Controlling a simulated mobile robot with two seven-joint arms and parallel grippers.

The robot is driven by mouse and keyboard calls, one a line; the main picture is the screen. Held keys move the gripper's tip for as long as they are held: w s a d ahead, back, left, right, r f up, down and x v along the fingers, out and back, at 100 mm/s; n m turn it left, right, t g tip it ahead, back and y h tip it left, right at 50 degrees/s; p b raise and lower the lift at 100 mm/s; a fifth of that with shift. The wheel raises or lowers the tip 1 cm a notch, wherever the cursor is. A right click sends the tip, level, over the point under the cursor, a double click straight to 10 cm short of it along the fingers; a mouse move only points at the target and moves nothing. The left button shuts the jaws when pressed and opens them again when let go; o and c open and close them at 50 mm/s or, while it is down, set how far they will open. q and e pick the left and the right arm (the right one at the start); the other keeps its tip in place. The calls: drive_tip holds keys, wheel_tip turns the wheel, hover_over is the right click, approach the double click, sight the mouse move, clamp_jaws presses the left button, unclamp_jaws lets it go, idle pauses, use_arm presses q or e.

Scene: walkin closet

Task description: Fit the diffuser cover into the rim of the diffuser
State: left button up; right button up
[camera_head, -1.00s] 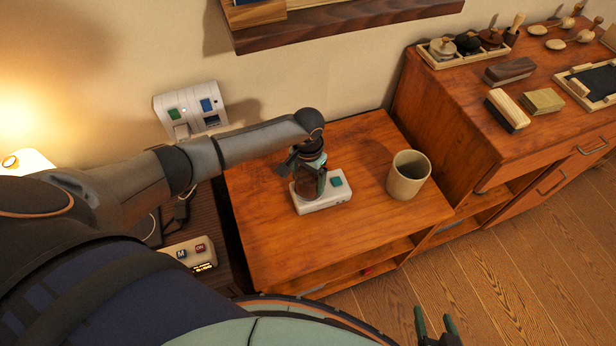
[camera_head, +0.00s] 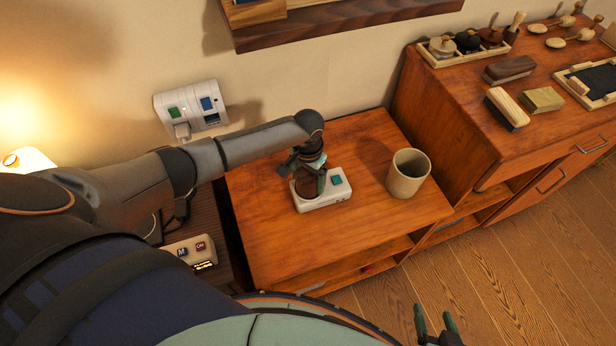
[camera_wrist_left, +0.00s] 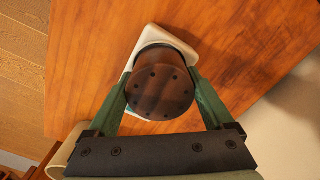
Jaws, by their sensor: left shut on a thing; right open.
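My left gripper (camera_head: 306,182) is shut on the dark brown, cylindrical diffuser cover (camera_wrist_left: 161,93), which has small holes in its top. The white diffuser (camera_head: 325,197), with a teal button, stands on the wooden cabinet. The cover is over the diffuser, and a corner of the diffuser shows behind it in the left wrist view (camera_wrist_left: 152,32). The green fingers lie on both sides of the cover. The rim is hidden, so I cannot tell whether the cover is seated in it. My right gripper (camera_head: 435,318) is open and empty, low in the head view.
A beige cup (camera_head: 408,174) stands right of the diffuser on the cabinet top (camera_head: 365,150). A wall socket panel (camera_head: 191,106) is behind my left arm. A small control box (camera_head: 190,254) sits at the left. Brushes and trays lie on the right-hand cabinet.

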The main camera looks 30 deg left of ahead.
use_arm(q)
drive_tip(key=shift+f, duration=0.35)
idle(0.7)
drive_tip(key=o, duration=1.1)
drive_tip(key=shift+o, duration=0.2)
drive_tip(key=shift+r, duration=0.15)
drive_tip(key=shift+r+p, duration=2.4)
drive_tip(key=shift+p, duration=0.2)
drive_tip(key=shift+s, duration=0.1)
